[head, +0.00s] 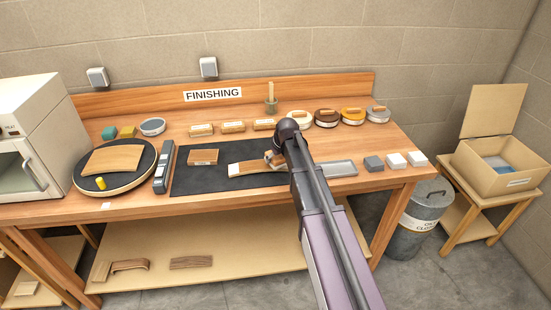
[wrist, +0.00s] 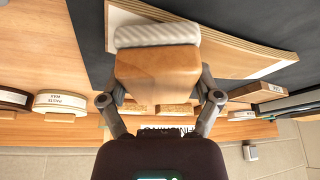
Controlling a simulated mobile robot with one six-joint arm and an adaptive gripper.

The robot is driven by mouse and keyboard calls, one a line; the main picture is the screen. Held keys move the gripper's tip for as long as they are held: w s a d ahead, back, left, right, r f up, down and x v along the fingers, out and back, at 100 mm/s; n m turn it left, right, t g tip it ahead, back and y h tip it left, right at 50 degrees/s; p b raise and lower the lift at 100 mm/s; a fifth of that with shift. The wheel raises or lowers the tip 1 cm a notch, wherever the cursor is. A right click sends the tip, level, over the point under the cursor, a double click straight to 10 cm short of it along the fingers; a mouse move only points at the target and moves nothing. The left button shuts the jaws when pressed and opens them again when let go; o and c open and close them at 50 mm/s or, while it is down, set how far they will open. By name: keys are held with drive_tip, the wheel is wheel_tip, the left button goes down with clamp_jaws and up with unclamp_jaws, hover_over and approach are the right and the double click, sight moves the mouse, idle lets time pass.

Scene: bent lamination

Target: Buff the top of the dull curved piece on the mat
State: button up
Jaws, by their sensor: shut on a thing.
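The curved laminated piece (head: 250,168) lies on the dark mat (head: 190,183), with a pale left end and browner wood to the right. In the wrist view the piece (wrist: 240,56) shows its layered edge. My gripper (head: 274,158) is over its right part. In the wrist view my gripper (wrist: 158,80) is shut on a wooden block (wrist: 157,72) with a white ribbed pad (wrist: 157,34). The pad overlaps one end of the piece; I cannot tell whether it touches. My arm hides part of the piece's right end in the head view.
A small wooden block (head: 203,157) lies on the mat. A round black stand (head: 135,187) holds another curved piece (head: 113,159). Labelled blocks (head: 233,127) and round tins (head: 327,118) line the back. A grey tray (head: 339,169) and small blocks (head: 396,160) are at right.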

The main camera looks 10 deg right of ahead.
drive_tip(key=shift+d+f, duration=0.1)
drive_tip(key=shift+d, duration=1.55)
drive_tip(key=shift+a, duration=0.15)
drive_tip(key=shift+a, duration=1.4)
drive_tip(key=shift+d, duration=0.1)
drive_tip(key=shift+d, duration=1.45)
wheel_tip(320, 180, up, 6)
drive_tip(key=p, duration=0.6)
